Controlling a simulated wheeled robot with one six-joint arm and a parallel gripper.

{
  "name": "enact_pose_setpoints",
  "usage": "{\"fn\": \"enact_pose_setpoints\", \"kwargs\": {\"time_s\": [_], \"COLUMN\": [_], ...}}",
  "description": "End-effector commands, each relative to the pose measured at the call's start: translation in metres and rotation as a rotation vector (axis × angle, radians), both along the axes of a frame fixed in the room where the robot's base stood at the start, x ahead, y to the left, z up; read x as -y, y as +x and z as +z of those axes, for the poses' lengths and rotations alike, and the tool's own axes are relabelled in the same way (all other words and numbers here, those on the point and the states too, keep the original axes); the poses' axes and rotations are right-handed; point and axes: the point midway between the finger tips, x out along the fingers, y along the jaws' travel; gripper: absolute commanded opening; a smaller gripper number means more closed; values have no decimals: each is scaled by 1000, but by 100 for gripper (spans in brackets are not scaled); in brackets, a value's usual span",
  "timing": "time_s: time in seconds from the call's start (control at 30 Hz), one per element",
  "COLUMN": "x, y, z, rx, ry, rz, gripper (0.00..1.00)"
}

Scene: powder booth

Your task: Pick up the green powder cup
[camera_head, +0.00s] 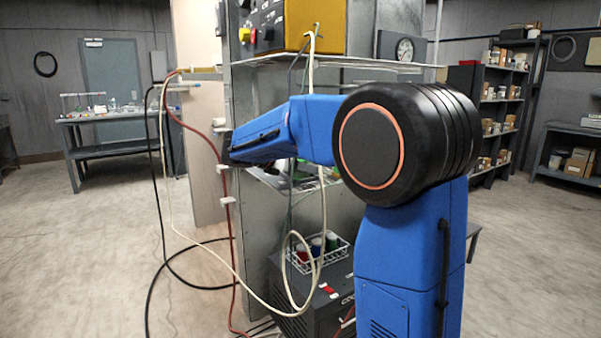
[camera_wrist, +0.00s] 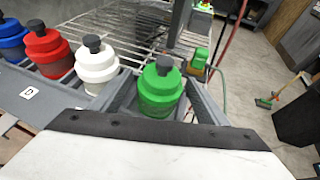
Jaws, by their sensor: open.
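The green powder cup (camera_wrist: 160,88) stands upright in the wrist view, with a dark grey knob on its lid. My gripper (camera_wrist: 160,98) is open, with one finger on each side of the green cup. I cannot tell whether the fingers touch it. In the head view my blue arm reaches left into the metal booth, and the gripper itself is hidden there. A little green shows on the shelf behind my arm, too small to make out.
A white cup (camera_wrist: 96,62), a red cup (camera_wrist: 47,52) and a blue cup (camera_wrist: 12,40) stand in a row left of the green one. A wire rack (camera_wrist: 135,28) lies behind. Hoses and cables (camera_head: 215,150) hang at the booth's left side.

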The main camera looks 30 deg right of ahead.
Motion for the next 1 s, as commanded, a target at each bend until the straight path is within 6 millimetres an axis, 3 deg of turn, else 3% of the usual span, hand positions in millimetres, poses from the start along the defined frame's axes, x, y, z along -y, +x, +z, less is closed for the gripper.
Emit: {"fn": "enact_pose_setpoints", "kwargs": {"time_s": [0.27, 0.43, 0.77, 1.0], "x": [3, 3, 3, 3], "y": [1, 1, 1, 1], "z": [-2, -2, 1, 34], "rx": [0, 0, 1, 5], "ry": [0, 0, 0, 0], "rz": [1, 1, 1, 1], "gripper": [66, 27, 27, 27]}}
